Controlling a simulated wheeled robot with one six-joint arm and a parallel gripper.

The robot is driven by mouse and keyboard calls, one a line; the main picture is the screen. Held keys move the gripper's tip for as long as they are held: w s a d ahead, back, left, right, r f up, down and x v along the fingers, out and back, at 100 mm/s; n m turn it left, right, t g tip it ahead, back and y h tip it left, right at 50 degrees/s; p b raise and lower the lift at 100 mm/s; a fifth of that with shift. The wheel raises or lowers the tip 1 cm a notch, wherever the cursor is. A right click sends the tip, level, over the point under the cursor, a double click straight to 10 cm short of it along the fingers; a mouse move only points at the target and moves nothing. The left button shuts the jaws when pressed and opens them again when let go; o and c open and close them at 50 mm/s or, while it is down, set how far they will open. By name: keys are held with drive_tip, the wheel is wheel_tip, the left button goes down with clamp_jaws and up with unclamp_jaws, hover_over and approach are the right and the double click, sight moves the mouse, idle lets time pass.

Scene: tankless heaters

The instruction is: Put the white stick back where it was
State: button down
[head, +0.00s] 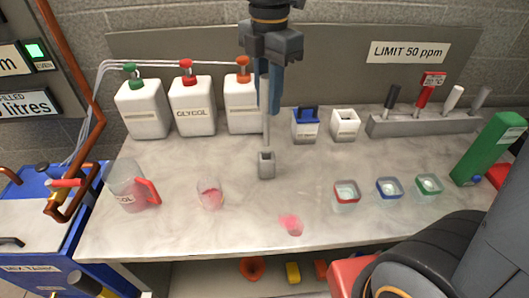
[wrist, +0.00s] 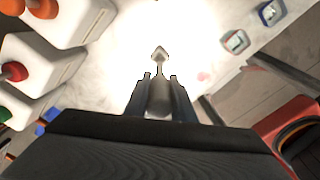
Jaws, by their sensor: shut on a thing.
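My gripper (head: 269,100) points down over the middle of the counter, shut on a thin pale stick (head: 265,128). The stick hangs upright. A grey rack (head: 420,125) at the back right holds black, red, white (head: 453,98) and grey-handled tools.
White jugs (head: 193,108) stand at the back left. A measuring jug (head: 127,190), a glass (head: 209,195) with pink liquid and a pink spill (head: 291,225) lie nearer. Counter around the holder is clear.

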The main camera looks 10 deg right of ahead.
sight(268, 144)
wheel_tip(268, 144, down, 10)
drive_tip(key=shift+r+p, duration=0.1)
drive_tip(key=shift+p, duration=0.65)
drive_tip(key=c, duration=1.6)
unclamp_jaws()
drive_tip(key=shift+o, duration=0.4)
wheel_tip(268, 144, up, 12)
drive_tip(key=shift+f+b, duration=0.15)
drive_tip(key=shift+b, duration=0.9)
drive_tip(key=s+d+f+m, duration=0.4)
drive_tip(key=d+f+m, duration=0.2)
drive_tip(key=m, duration=0.6)
drive_tip(key=s+d+f+m, duration=0.3)
drive_tip(key=d+f+m, duration=0.3)
drive_tip(key=f+m, duration=0.3)
drive_tip(key=m, duration=0.3)
drive_tip(key=shift+s+d+f+m+t, duration=0.15)
drive_tip(key=shift+s+d+m+t, duration=0.2)
drive_tip(key=shift+m+t, duration=0.05)
